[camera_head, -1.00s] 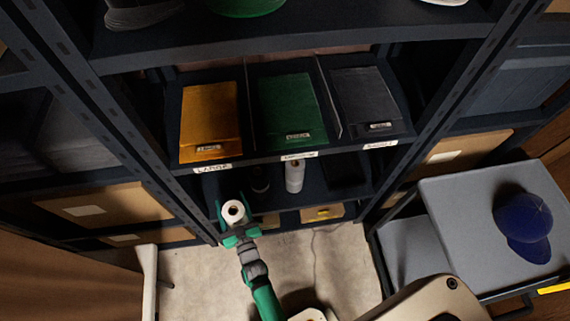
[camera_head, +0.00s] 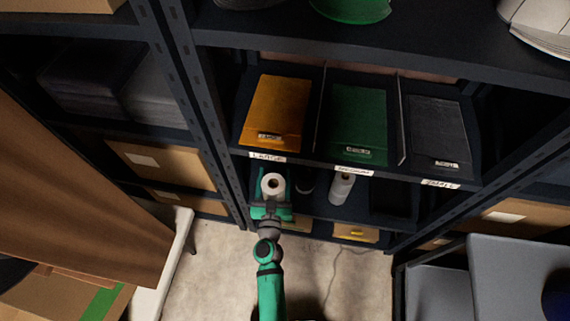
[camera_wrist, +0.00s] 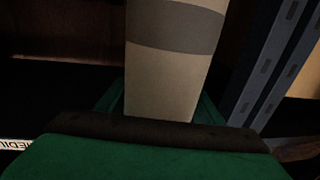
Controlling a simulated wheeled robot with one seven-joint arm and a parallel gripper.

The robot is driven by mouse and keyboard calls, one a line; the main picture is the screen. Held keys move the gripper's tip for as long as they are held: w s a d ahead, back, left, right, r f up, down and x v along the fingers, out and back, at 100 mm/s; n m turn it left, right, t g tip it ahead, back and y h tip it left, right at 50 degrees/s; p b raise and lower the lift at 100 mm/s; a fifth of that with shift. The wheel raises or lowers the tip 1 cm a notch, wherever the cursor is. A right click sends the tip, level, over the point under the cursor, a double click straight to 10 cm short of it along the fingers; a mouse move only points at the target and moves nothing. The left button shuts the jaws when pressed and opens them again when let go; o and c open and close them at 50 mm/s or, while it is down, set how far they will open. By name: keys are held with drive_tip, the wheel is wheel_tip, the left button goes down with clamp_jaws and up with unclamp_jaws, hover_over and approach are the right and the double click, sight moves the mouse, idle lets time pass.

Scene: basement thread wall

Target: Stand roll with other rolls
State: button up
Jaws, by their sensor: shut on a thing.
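My green gripper (camera_head: 271,208) is shut on a white roll (camera_head: 273,184), held upright with its hollow end facing the head camera. The held roll fills the middle of the wrist view (camera_wrist: 170,70), pale with a grey band. It is at the front of the lower shelf, at the left. I cannot tell whether the held roll touches the shelf.
Above is a shelf with orange (camera_head: 273,110), green (camera_head: 358,122) and dark grey (camera_head: 434,130) stacks and a labelled front edge. Shelf posts (camera_head: 200,110) flank the bay. A grey cart (camera_head: 500,270) stands at the lower right. An empty dark bay (camera_head: 392,200) lies right of the white roll.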

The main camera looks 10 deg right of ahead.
drive_tip(key=w+f, duration=1.2)
drive_tip(key=w, duration=0.1)
drive_tip(key=shift+a+f, duration=0.25)
drive_tip(key=shift+a, duration=0.2)
drive_tip(key=shift+f, duration=0.2)
drive_tip(key=o, duration=1.7)
drive_tip(key=shift+w, duration=0.1)
drive_tip(key=shift+o, duration=0.2)
